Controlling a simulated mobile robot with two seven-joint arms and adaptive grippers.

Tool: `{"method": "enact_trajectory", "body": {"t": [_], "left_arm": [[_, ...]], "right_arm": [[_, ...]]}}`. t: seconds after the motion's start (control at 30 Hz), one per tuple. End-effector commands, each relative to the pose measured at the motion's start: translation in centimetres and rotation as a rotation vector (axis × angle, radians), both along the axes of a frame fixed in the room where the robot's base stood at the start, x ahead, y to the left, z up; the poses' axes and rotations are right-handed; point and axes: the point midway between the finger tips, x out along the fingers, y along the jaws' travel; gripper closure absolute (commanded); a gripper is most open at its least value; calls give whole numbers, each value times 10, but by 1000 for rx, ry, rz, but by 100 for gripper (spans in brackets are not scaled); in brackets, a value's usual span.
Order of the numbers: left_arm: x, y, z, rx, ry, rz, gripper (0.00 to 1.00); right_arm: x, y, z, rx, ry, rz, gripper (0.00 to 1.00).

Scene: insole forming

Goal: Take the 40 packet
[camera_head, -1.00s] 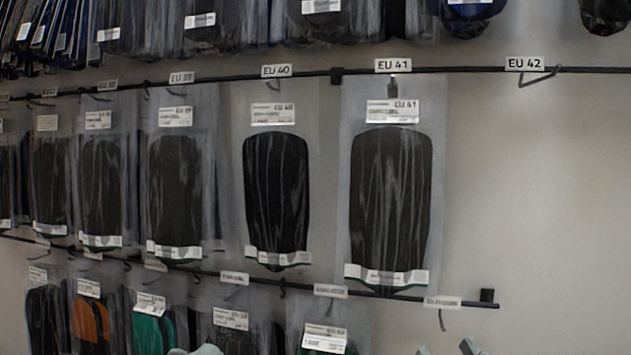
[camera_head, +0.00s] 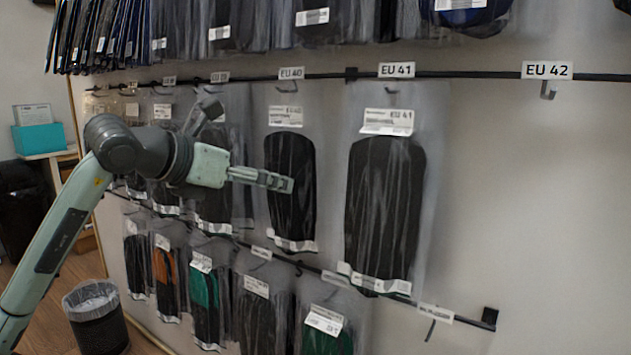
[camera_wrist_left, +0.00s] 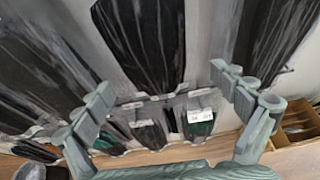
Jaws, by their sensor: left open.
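The EU 40 packet (camera_head: 291,205) is a clear bag with a black insole and a white label, hanging on the middle rail under the EU 40 tag (camera_head: 291,73). My left gripper (camera_head: 280,183) is in front of its left part in the head view; whether it touches the bag I cannot tell. In the left wrist view the left gripper (camera_wrist_left: 165,95) has its fingers wide apart with nothing between them at the tips. Black insole packets (camera_wrist_left: 145,40) hang beyond it, their size tags not readable. My right gripper is not in view.
The larger EU 41 packet (camera_head: 384,210) hangs to the right. The EU 42 hook (camera_head: 548,90) is empty. More packets hang to the left, above and on the lower rail (camera_head: 462,319). A bin (camera_head: 97,318) stands on the floor at lower left.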

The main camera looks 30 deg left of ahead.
Motion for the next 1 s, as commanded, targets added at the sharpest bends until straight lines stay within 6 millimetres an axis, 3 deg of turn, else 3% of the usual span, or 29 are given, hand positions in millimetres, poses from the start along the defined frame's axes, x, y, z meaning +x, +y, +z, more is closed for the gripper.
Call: {"method": "enact_trajectory", "body": {"t": [0.1, 0.3, 0.7, 0.97, 1.0], "left_arm": [[4, 11, 9, 17, -16, 36, 4], [23, 10, 1, 16, -17, 37, 4], [68, 8, -25, 16, -17, 33, 4], [70, 8, -27, 17, -16, 34, 4], [70, 8, -27, 17, -16, 34, 9]], "right_arm": [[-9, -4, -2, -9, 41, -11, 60], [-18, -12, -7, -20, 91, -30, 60], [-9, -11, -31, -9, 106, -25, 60], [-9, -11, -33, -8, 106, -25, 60], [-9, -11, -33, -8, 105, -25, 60]]}}
